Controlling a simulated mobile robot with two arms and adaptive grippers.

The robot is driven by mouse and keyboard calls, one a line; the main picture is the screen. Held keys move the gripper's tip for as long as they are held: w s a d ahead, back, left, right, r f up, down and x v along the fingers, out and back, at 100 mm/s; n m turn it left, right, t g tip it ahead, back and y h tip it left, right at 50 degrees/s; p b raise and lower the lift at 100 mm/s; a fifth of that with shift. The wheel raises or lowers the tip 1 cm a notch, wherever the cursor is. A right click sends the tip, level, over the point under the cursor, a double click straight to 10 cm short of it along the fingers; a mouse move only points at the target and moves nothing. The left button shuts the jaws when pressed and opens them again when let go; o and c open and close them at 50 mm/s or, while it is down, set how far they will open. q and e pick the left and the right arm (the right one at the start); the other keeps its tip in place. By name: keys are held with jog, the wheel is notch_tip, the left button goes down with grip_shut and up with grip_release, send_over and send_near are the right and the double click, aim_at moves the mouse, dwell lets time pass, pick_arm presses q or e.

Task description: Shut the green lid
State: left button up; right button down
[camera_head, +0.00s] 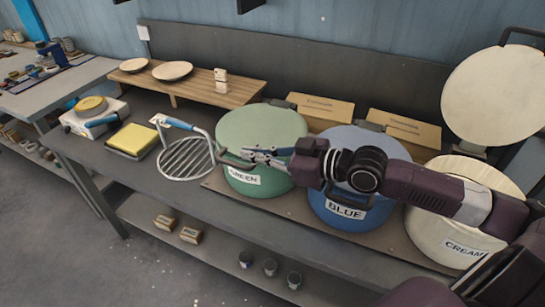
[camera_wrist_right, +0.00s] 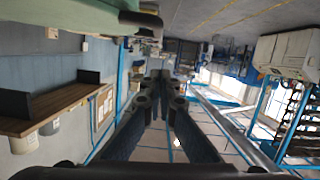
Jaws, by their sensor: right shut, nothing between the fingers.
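The green lid (camera_head: 262,128) lies flat on top of the round green container (camera_head: 262,187) in the head view, with no gap visible along the part of the rim that shows. A green surface (camera_wrist_right: 70,14) also fills the upper left of the right wrist view. My right gripper (camera_head: 250,156) is shut and empty. It reaches from the right across the blue container to the front of the green lid, above the GREEN label. I cannot tell if it touches the lid. Its closed fingers show in the right wrist view (camera_wrist_right: 160,82). My left gripper is not in view.
The blue container (camera_head: 345,208) stands right of the green one, its lid down. The cream container (camera_head: 440,240) is open, its round lid (camera_head: 495,95) raised. A strainer (camera_head: 186,158) with a blue handle is left of the green container. Boxes (camera_head: 320,108) stand behind.

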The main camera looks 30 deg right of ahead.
jog(key=shift+p+v, duration=1.15)
jog(key=shift+v, duration=1.5)
jog(key=shift+s+r, duration=0.1)
jog(key=shift+r, duration=0.1)
